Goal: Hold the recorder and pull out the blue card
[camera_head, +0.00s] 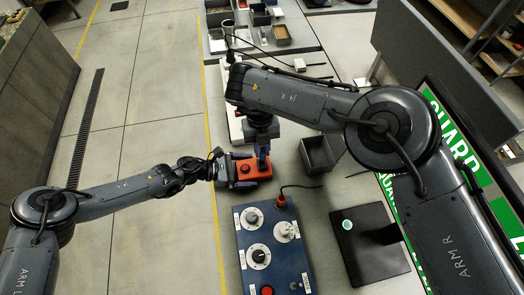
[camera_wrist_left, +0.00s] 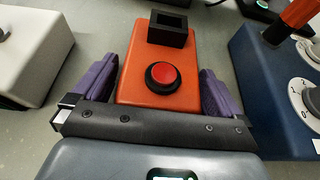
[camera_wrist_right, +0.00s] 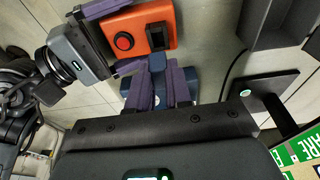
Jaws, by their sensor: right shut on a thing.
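The recorder (camera_head: 247,169) is an orange box with a red button and a black slot frame at one end. In the left wrist view the recorder (camera_wrist_left: 185,53) lies between the purple fingers of my left gripper (camera_wrist_left: 160,85). The fingers are close along both its sides; whether they press on it is hard to tell. In the left wrist view the black slot frame (camera_wrist_left: 168,28) looks empty. My right gripper (camera_wrist_right: 158,85) is shut on the blue card (camera_wrist_right: 157,63), beside the recorder's slot end in its view. The fingers hide part of the card.
A blue panel box (camera_head: 268,237) with knobs and an orange plug stands near the recorder. A grey open bin (camera_head: 318,155) and a black plate (camera_head: 372,262) are to the right. A white box (camera_wrist_left: 28,58) stands left in the left wrist view.

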